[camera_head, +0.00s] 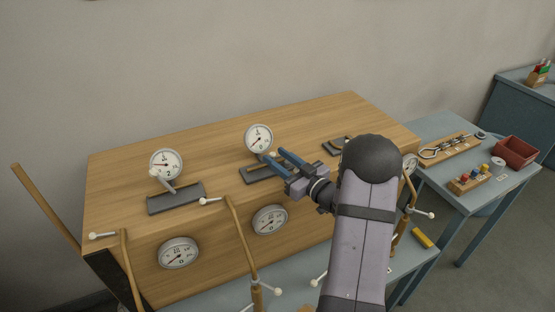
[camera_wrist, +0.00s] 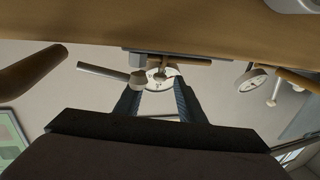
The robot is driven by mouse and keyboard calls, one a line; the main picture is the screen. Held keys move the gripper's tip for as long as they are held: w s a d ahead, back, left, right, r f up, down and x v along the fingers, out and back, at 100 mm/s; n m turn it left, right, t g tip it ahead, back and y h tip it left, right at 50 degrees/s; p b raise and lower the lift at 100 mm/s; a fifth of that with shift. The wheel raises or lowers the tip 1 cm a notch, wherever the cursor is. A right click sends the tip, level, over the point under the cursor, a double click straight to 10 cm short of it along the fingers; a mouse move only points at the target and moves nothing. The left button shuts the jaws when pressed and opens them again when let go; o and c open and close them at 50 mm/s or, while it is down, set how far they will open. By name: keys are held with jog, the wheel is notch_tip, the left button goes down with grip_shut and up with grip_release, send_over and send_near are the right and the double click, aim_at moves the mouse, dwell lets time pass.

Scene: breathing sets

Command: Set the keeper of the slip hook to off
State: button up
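I cannot make out for certain which part is the slip hook or its keeper. My gripper (camera_head: 274,158) has two blue fingers spread apart, over the middle dark plate (camera_head: 250,179) on the wooden case, just right of a round white gauge (camera_head: 258,138). In the wrist view my gripper (camera_wrist: 158,86) is open, with the gauge (camera_wrist: 157,77) beyond and between the fingers. A grey lever with a round end (camera_wrist: 105,73) reaches to the left fingertip; whether they touch is unclear. The dark plate (camera_wrist: 135,51) is above the fingers there. My arm hides part of the case's right side.
The wooden case (camera_head: 120,188) carries other gauges (camera_head: 166,163) and a left dark plate (camera_head: 175,198). Brown hoses with white T-handles (camera_head: 235,225) stand along its front. A side table (camera_head: 440,128) at right holds a board with metal fittings (camera_head: 450,147) and a red bin (camera_head: 515,151).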

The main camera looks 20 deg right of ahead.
aim_at(296, 171)
jog(key=b+v, duration=0.2)
jog(key=v, duration=0.4)
jog(key=shift+s+d+b, duration=0.1)
jog(key=shift+b, duration=0.2)
jog(key=shift+s, duration=0.55)
